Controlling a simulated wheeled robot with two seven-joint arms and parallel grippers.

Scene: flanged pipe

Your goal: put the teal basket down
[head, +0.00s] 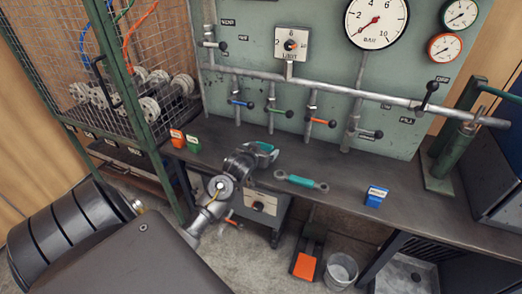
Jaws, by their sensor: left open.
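My left gripper (258,156) is above the back of the dark workbench (345,190). It is open. A small teal piece (265,147) shows at its fingertips, mostly hidden by the gripper. I cannot tell whether it is the teal basket, or whether it touches the bench. A teal bar with rounded ends (302,182) lies on the bench to the right of the gripper, apart from it. No whole teal basket shows in the head view. My right gripper is not in view.
A green panel with gauges (376,20) and a grey pipe (330,88) with coloured valve levers rises behind the bench. Orange and green blocks (185,141) stand left, a blue block (376,196) right. A wire cage (130,60) borders the left. A grey bucket (341,270) stands below.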

